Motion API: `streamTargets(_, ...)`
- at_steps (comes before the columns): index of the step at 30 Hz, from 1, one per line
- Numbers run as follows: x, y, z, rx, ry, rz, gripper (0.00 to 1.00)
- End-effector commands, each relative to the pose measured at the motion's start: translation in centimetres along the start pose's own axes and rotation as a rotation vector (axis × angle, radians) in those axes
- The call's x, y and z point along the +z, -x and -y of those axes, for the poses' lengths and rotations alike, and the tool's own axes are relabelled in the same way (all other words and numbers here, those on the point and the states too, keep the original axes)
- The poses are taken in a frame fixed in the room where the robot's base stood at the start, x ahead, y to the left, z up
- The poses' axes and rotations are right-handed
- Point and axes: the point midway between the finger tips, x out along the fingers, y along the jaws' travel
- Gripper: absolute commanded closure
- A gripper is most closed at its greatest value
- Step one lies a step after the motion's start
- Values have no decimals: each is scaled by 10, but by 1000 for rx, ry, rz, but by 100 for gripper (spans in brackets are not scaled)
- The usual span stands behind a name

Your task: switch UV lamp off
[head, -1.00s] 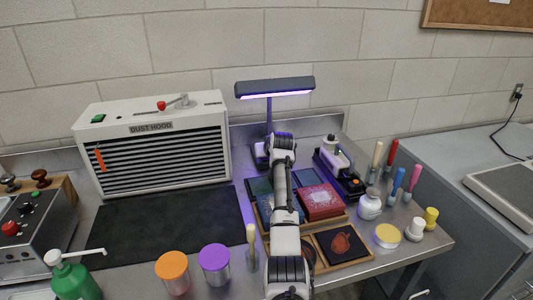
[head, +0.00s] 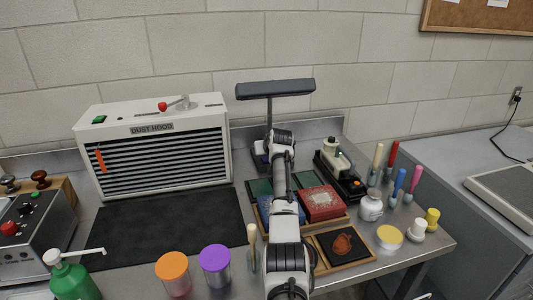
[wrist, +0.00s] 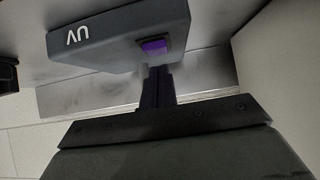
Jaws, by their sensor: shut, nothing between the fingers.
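The UV lamp (head: 275,89) stands at the back of the bench in the head view, its long dark hood unlit on a thin post. Its base (head: 259,158) is partly hidden behind my arm. In the wrist view the grey base (wrist: 110,38) shows the letters UV and a purple switch (wrist: 153,47). My gripper (wrist: 155,72) is shut and empty, its fingertips right at the switch; I cannot tell whether they still touch it. In the head view my arm hides the fingers.
A white dust hood (head: 155,145) stands left of the lamp. Boxes in a wooden tray (head: 352,264) lie below my arm. A black-and-white device (head: 338,168), a white jar (head: 371,205) and several coloured-handled tools are to the right. Orange-lidded (head: 172,272) and purple-lidded (head: 215,265) jars stand in front.

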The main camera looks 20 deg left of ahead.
Motion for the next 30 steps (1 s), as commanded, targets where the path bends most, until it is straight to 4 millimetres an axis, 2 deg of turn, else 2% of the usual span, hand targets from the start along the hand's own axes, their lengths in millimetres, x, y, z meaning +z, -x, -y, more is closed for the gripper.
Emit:
streamTargets(7,-1,1,0,0,0,-1,100)
streamTargets(11,-10,9,1,0,0,-2,100)
streamTargets(17,-40,34,4,2,0,-3,100)
streamTargets(18,-32,34,3,3,0,-5,100)
streamTargets(30,-48,105,3,3,0,-4,100)
